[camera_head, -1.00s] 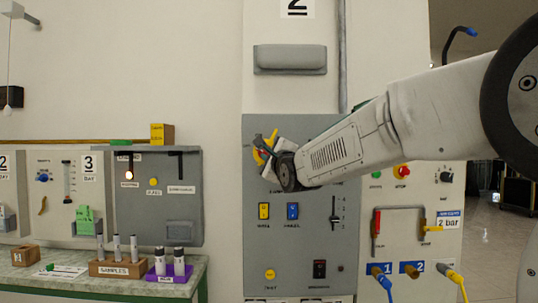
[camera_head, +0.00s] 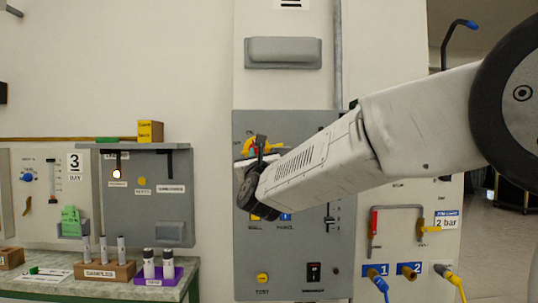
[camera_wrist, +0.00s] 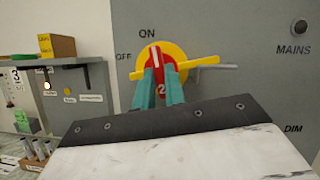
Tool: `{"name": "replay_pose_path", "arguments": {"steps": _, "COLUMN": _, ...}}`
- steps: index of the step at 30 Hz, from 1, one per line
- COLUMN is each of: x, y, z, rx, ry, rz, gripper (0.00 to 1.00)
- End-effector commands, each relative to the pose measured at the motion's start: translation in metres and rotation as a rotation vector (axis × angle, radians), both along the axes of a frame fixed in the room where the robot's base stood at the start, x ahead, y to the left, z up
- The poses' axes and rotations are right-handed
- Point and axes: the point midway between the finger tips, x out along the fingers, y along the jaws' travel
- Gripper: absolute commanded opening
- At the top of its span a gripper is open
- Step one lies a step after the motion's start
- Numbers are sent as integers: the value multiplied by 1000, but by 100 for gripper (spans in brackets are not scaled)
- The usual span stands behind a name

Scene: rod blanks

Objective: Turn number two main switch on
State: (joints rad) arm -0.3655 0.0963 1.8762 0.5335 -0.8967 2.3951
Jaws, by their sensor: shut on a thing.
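The number two main switch (camera_wrist: 179,57) is a yellow disc with yellow side arms and a red handle (camera_wrist: 155,58) marked "2", on a grey panel. It also shows as yellow in the head view (camera_head: 268,144). In the wrist view, "ON" is printed above it and "OFF" to its left. The white mark on the red handle points up, leaning slightly left, near "ON". My gripper (camera_wrist: 159,84) has teal fingers shut on the red handle, one on each side. In the head view my wrist hides part of the switch and the panel below it.
A grey rod (camera_wrist: 213,69) sticks out right of the switch. A round "MAINS" lamp (camera_wrist: 299,27) looks dark. Below on the panel are a slider (camera_head: 329,222) and a rocker (camera_head: 313,272). A bench (camera_head: 180,289) with tube racks stands at left.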

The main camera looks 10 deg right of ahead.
Motion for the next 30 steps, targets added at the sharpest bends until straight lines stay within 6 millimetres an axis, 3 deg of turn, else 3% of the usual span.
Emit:
{"name": "replay_pose_path", "arguments": {"steps": 12, "x": 0, "y": 8, "z": -1, "rx": 188, "ry": -28, "rz": 7, "gripper": 0}}
{"name": "replay_pose_path", "arguments": {"steps": 29, "x": 0, "y": 7, "z": -1, "rx": 216, "ry": -31, "rz": 6, "gripper": 0}}
{"name": "replay_pose_path", "arguments": {"steps": 30, "x": 0, "y": 7, "z": -1, "rx": 216, "ry": -32, "rz": 7, "gripper": 20}}
